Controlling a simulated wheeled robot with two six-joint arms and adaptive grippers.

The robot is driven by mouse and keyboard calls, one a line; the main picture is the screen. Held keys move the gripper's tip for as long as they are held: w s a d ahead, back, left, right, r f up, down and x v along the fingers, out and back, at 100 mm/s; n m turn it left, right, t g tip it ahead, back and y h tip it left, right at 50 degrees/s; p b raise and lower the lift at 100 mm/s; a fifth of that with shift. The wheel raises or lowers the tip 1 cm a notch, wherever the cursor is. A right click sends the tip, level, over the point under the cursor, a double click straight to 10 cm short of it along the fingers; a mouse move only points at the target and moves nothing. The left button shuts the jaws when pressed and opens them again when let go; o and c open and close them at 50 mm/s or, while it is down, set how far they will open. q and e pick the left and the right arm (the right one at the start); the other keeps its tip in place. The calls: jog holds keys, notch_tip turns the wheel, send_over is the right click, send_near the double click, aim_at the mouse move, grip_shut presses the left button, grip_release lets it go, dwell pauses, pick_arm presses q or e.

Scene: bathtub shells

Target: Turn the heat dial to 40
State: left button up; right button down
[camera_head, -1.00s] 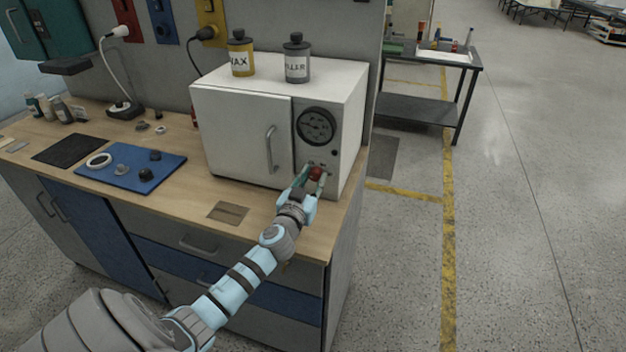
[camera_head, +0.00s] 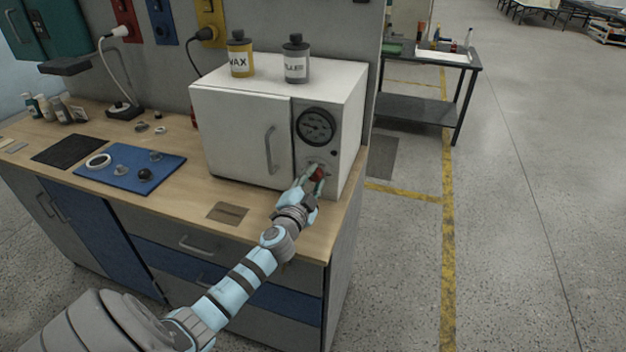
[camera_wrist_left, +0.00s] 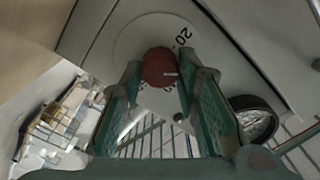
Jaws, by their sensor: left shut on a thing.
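The heat dial is a round red knob (camera_head: 318,173) low on the right front panel of a white oven (camera_head: 240,130). It also shows in the left wrist view (camera_wrist_left: 157,65), on a pale round plate with a "20" printed at its upper right. A short white mark on the knob points to the right in that view. Other printing below the knob is partly hidden, and I cannot read a 40. My left gripper (camera_head: 312,183) is shut on the knob, with one green finger on either side of it in the wrist view (camera_wrist_left: 168,74). My right gripper is not in view.
A round black gauge (camera_head: 316,126) sits above the knob. The oven door handle (camera_head: 271,150) is to its left. A yellow can (camera_head: 240,55) and a grey can (camera_head: 296,60) stand on the oven. A blue mat (camera_head: 120,180) with small parts lies left on the wooden bench.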

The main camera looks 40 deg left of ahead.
pick_arm(q)
jog(key=m, duration=0.3)
jog(key=shift+m, duration=0.4)
jog(key=m+p, duration=0.1)
jog(key=m, duration=0.2)
jog(key=shift+f+m, duration=0.1)
jog(key=shift+m, duration=0.2)
jog(key=m+p, duration=0.1)
jog(key=m, duration=0.5)
jog(key=shift+f, duration=0.1)
jog(key=shift+m, duration=0.3)
jog(key=o, duration=1.2)
jog(key=shift+c, duration=0.2)
jog(key=v, duration=1.2)
jog(key=shift+d, duration=0.1)
